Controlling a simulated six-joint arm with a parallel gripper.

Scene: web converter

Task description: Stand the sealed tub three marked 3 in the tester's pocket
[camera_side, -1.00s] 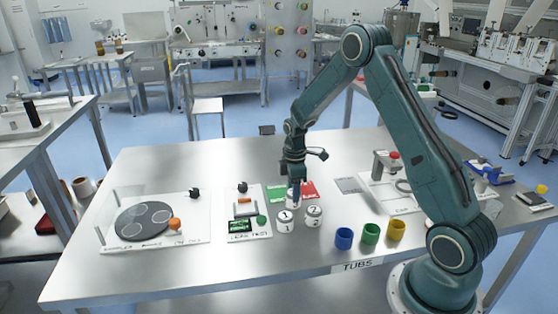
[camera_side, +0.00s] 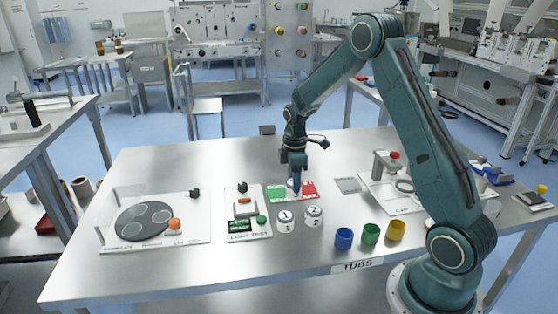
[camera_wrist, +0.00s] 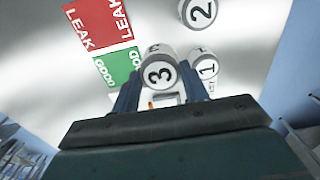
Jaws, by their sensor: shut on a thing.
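Tub three (camera_wrist: 158,75), white with a black 3 on its lid, is between my gripper's fingers in the wrist view. My gripper (camera_side: 295,190) is shut on it above the green and red mats; in the side view the fingers largely hide the tub. The leak tester (camera_side: 248,212) is a white plate left of my gripper, with a raised frame, an orange part, a green display and a green button. Its pocket cannot be made out clearly. Tub one (camera_side: 286,221) and tub two (camera_side: 314,216) stand in front of my gripper, right of the tester.
A green GOOD mat (camera_wrist: 118,65) and a red LEAK mat (camera_wrist: 98,22) lie beside each other. Blue (camera_side: 344,238), green (camera_side: 370,233) and yellow (camera_side: 396,230) cups stand at the front right. A plate with a dark disc (camera_side: 143,222) is at the left.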

